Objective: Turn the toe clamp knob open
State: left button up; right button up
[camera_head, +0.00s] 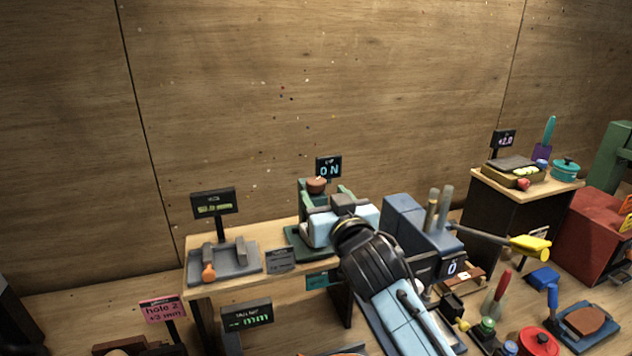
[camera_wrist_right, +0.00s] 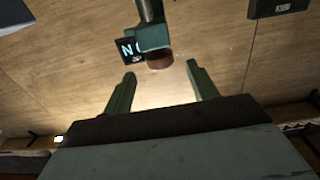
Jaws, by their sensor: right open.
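A round brown knob (camera_head: 316,184) sits on the green clamp stand (camera_head: 304,245), below a small display reading "ON". I take it as the toe clamp knob. In the right wrist view the knob (camera_wrist_right: 159,60) shows ahead of my right gripper (camera_wrist_right: 160,72), roughly midway between its two spread green fingertips. I see no contact, and the fingers hold nothing. In the head view my right gripper (camera_head: 335,207) is at the stand, just below and right of the knob, and its arm hides part of the stand. My left gripper is not in view.
The stand is on a wooden table with a grey tray (camera_head: 248,266) of tools at left. A blue block (camera_head: 405,220) with upright cylinders is close right of my arm. Tools and pots crowd the right side. A plain wooden wall (camera_head: 230,90) is behind.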

aim_at(319, 188)
jog(key=shift+x, duration=3.1)
